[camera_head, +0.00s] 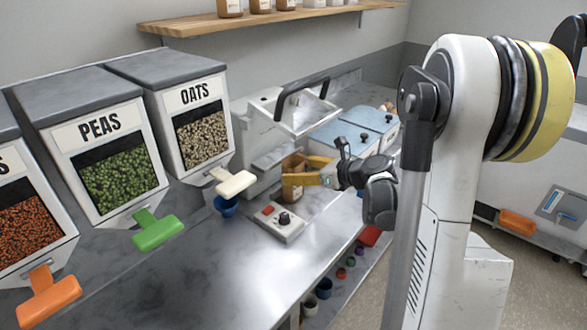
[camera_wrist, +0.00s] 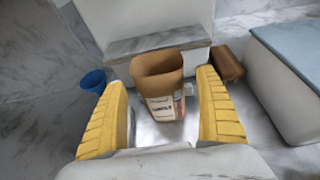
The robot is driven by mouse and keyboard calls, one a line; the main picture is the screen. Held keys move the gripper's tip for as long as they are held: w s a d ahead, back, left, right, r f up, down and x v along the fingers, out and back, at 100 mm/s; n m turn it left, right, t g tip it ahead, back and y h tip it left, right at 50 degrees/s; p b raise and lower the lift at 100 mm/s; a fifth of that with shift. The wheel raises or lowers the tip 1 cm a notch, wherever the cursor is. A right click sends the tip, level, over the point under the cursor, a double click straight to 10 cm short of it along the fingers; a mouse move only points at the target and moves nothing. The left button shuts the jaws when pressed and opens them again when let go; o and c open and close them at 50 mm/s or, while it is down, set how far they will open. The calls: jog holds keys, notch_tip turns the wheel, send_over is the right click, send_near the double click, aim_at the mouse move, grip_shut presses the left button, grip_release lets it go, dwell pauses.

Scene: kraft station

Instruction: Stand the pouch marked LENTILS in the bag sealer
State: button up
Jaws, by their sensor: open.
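A brown kraft pouch (camera_wrist: 158,90) with an open top and a pale label stands upright between my fingers; the label print is too small to read surely. In the head view the pouch (camera_head: 292,166) is partly hidden by my yellow fingers. My gripper (camera_head: 308,177) is open, with one finger on each side of the pouch; it also shows in the wrist view (camera_wrist: 163,110). The bag sealer (camera_head: 262,125) is the white machine with a black handle, just behind the pouch. Its white front and grey ledge (camera_wrist: 158,40) show in the wrist view. I cannot tell whether the pouch touches it.
A blue cup (camera_wrist: 94,80) stands left of the pouch, and a brown object (camera_wrist: 228,62) lies beyond my right finger. A control box (camera_head: 279,222) with a knob sits in front. Blue-lidded bins (camera_head: 345,137) stand at right. PEAS (camera_head: 110,150) and OATS (camera_head: 195,115) dispensers stand at left.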

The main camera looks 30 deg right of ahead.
jog(key=p+v, duration=0.2)
jog(key=v, duration=0.7)
jog(key=shift+s, duration=0.15)
